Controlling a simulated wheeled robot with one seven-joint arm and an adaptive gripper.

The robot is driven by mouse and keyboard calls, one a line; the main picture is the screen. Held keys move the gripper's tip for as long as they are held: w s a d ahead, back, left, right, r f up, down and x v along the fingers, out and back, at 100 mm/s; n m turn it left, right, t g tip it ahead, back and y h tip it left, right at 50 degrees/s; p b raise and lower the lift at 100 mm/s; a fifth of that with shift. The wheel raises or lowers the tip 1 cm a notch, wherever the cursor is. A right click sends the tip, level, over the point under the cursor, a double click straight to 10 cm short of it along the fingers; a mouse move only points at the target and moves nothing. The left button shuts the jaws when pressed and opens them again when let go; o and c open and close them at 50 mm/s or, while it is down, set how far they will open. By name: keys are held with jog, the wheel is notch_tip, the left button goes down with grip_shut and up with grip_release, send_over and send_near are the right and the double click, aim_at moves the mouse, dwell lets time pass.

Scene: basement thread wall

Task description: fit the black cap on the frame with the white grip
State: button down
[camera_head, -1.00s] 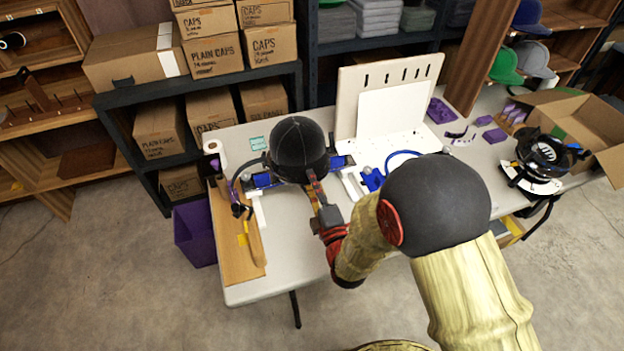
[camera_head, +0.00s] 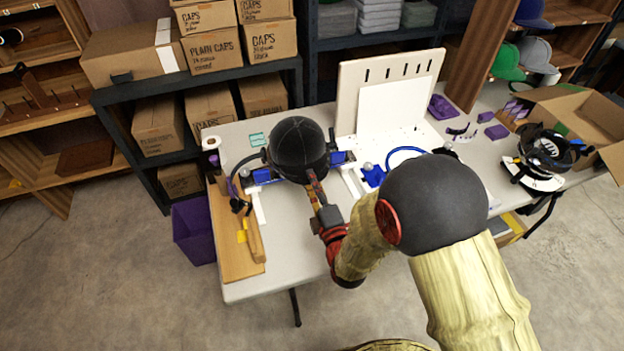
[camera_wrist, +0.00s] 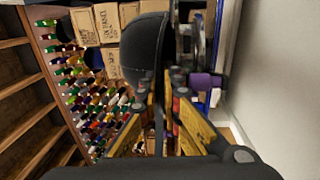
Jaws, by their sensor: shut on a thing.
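The black cap (camera_head: 298,147) is over the left part of the table, crown up. My gripper (camera_head: 314,190) is shut on its near edge; in the wrist view my gripper (camera_wrist: 166,92) pinches the brim of the cap (camera_wrist: 143,48). A blue holder (camera_head: 263,176) with a white grip (camera_head: 258,208) shows at the cap's left, and another blue piece (camera_head: 343,158) at its right. The cap hides what lies between them, so I cannot tell whether it touches a frame. In the wrist view a grey metal frame (camera_wrist: 192,38) stands right of the cap.
A white slotted panel (camera_head: 350,100) stands behind, right of the cap. A wooden board (camera_head: 236,262) with tools lies on the table's left end. A black ring device (camera_head: 545,152) and an open carton (camera_head: 590,115) are far right. The table's front middle is clear.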

jog(key=c, duration=1.9)
grip_release()
jog(key=shift+s, duration=0.15)
jog(key=v, duration=1.1)
jog(key=shift+s, duration=0.4)
jog(key=shift+d, duration=0.15)
